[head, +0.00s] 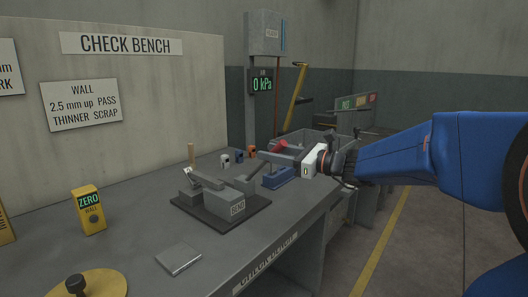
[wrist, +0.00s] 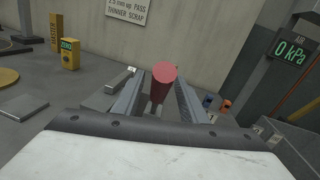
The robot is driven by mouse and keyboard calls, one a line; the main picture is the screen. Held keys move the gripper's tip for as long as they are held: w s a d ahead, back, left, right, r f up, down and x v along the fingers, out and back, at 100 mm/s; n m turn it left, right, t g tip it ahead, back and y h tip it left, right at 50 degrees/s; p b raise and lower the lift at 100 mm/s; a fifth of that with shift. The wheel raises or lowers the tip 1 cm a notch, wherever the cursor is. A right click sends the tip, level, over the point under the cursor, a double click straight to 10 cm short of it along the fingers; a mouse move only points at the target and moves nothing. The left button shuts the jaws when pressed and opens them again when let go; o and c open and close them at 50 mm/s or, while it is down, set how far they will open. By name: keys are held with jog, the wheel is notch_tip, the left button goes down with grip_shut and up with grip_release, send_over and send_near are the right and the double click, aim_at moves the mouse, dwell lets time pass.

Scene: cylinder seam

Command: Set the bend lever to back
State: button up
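The bend fixture (head: 237,209), labelled BEND, sits on a dark plate on the bench. My gripper (head: 257,155) reaches in from the right at the red handle. In the wrist view, my gripper (wrist: 160,88) is open, with one finger on each side of the red handle (wrist: 163,75). Narrow gaps seem to show, so I cannot confirm contact.
A yellow ZERO block (head: 89,210) and a flat metal piece (head: 178,260) lie left and in front. Small white, blue and orange pieces (head: 238,156) stand behind the fixture. A grey bin (head: 300,140) is at the back right. The bench front is mostly clear.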

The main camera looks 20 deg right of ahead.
jog(key=shift+x, duration=1.5)
grip_shut()
